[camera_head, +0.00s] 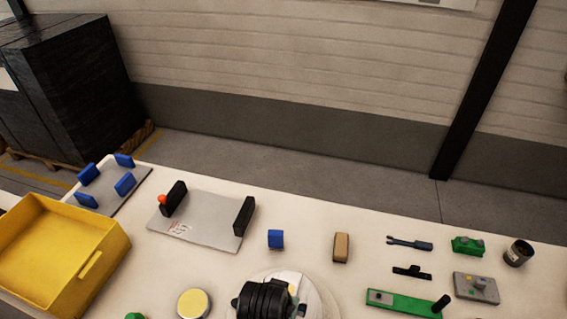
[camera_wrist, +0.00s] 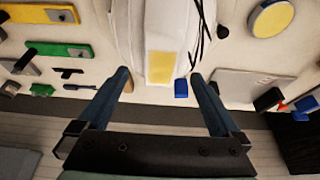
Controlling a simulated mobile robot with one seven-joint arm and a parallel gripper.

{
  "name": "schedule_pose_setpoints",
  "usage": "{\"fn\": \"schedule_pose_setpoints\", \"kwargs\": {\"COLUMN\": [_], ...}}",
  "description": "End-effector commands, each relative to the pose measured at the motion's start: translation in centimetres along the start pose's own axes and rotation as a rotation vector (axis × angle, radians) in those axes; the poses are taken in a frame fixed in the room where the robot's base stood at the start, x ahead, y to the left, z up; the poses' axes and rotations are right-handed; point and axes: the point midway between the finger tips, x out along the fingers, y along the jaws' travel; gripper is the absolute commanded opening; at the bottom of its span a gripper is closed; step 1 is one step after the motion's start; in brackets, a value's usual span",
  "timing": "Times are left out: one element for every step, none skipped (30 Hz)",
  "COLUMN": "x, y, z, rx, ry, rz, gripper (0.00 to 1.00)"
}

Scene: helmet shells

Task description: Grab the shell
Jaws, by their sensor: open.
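The white helmet shell (camera_wrist: 160,28) fills the top middle of the wrist view, with a yellow patch on its near side and thin dark cords at its right. My gripper (camera_wrist: 158,77) is open, with one blue-grey finger at each side of the shell's near end. Nothing is clamped between the fingers, and I cannot tell whether they touch the shell. In the head view the shell (camera_head: 313,298) shows only partly at the bottom edge, behind a dark ribbed part that covers its middle.
A yellow bin (camera_head: 60,255) stands at the left of the white table. Grey plates with blue (camera_head: 115,190) and black (camera_head: 205,222) blocks lie behind. A blue block (camera_head: 276,239), a tan block (camera_head: 341,247) and green parts (camera_head: 405,303) lie right. A yellow-topped disc (camera_head: 194,304) is near the shell.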

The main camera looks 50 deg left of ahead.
Motion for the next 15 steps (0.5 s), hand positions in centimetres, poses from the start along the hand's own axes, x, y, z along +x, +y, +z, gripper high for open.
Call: {"fn": "schedule_pose_setpoints", "kwargs": {"x": [0.4, 0.8, 1.2, 1.7, 2.1, 2.5, 2.8, 3.0, 3.2, 3.4, 3.5, 3.5, 3.5, 3.6, 3.5], "y": [-0.1, -0.1, -0.2, -0.2, -0.2, -0.2, -0.2, -0.2, -0.2, -0.2, -0.2, -0.2, -0.2, -0.2, -0.2], "z": [-0.2, -0.3, -0.4, -0.4, -0.3, -0.3, -0.3, -0.3, -0.3, -0.3, -0.3, -0.3, -0.3, -0.3, -0.3], "rx": [-0.002, -0.002, -0.002, -0.002, -0.002, -0.002, -0.002, -0.002, -0.002, -0.002, -0.001, -0.001, -0.001, -0.001, -0.001], "ry": [-0.003, -0.002, -0.002, -0.002, -0.002, -0.001, -0.001, -0.001, 0.000, 0.001, 0.001, 0.001, 0.001, 0.001, 0.001], "rz": [0.000, 0.000, 0.000, 0.000, 0.000, 0.000, 0.000, 0.000, 0.000, 0.000, 0.000, 0.000, 0.000, 0.000, 0.000], "gripper": [1.00, 1.00, 1.00, 1.00, 1.00, 1.00, 1.00, 1.00, 1.00, 1.00, 1.00, 1.00, 1.00, 1.00, 1.00]}}
